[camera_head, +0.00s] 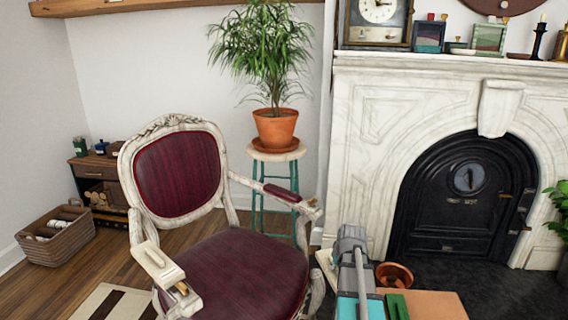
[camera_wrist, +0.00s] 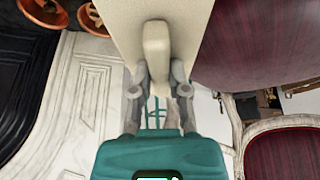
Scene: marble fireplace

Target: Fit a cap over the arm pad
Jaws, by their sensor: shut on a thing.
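My gripper (camera_head: 350,236) is shut on the knob of a cream cap (camera_wrist: 182,22), seen close up in the wrist view, where the gripper (camera_wrist: 157,86) has one finger on each side of the knob. In the head view only a pale edge of this cap (camera_head: 325,262) shows left of the gripper. The burgundy arm pad (camera_head: 283,193) on the chair's right arm is bare, up and left of my gripper and apart from it. A similar cream cap (camera_head: 158,265) with a handle sits on the chair's left arm.
The armchair seat (camera_head: 238,272) lies left of my gripper. A potted plant (camera_head: 276,126) on a stool (camera_head: 278,153) stands behind the bare arm. The marble fireplace (camera_head: 372,110) is at right. A terracotta bowl (camera_head: 393,275) is right of my gripper.

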